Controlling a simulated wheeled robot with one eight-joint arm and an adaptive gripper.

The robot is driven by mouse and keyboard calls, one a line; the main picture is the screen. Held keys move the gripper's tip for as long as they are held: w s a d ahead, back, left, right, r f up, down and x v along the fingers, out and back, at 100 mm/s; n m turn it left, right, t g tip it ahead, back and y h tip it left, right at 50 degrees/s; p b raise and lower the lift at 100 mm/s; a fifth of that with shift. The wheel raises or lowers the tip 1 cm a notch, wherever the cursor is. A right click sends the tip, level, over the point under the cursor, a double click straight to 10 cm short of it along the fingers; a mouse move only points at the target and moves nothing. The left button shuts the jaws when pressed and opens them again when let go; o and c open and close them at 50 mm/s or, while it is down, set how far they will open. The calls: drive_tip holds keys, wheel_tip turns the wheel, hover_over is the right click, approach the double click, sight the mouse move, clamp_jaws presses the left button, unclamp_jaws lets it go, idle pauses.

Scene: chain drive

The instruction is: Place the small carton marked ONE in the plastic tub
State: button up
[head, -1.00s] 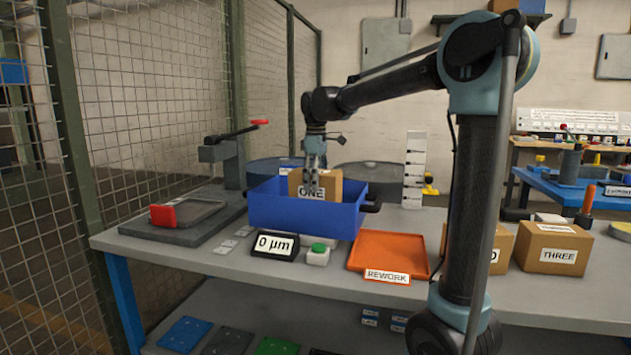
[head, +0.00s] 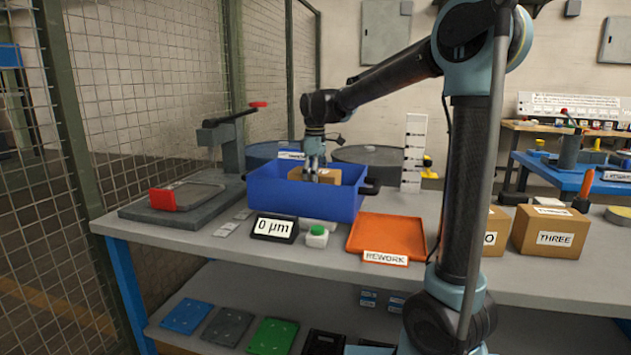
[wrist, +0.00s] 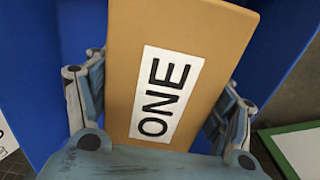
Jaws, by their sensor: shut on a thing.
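The small carton marked ONE (wrist: 185,60) is brown with a white label and fills the middle of the wrist view. My gripper (head: 314,172) is shut on it, with a finger on each side in the wrist view (wrist: 160,115). In the head view the carton (head: 325,175) is inside the blue plastic tub (head: 300,202), its upper part showing above the front wall. Its lower part and label are hidden there by the tub wall, so I cannot tell whether it touches the tub floor.
An orange REWORK tray (head: 388,235) lies right of the tub. A 0 µm display (head: 274,228) and a green button (head: 318,231) stand in front. A lever press (head: 222,150) is at left. Carton THREE (head: 552,232) and another carton (head: 494,228) stand at right.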

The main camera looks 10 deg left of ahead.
drive_tip(key=o, duration=2.1)
wheel_tip(320, 180, up, 12)
drive_tip(key=shift+r, duration=0.1)
